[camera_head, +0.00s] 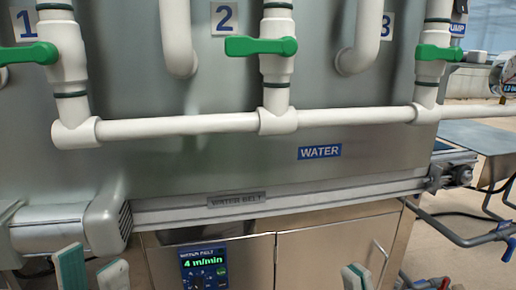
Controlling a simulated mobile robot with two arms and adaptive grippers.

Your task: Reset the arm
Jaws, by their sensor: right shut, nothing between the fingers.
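My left gripper (92,272) shows at the bottom left edge of the head view. Its two green-and-white fingertips stand apart with nothing seen between them. My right gripper (356,277) shows at the bottom, right of the middle. Its fingertips are together and hold nothing. Both grippers are low in front of the machine's lower cabinet, and only their tips are in view. The rest of both arms is out of view.
A grey machine panel carries white pipes (185,125) with green valve handles (260,46). Below are a belt rail (290,195), a motor housing (108,215), a display reading 4 m/min (204,267) and steel cabinet doors (325,250). Floor shows at the right.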

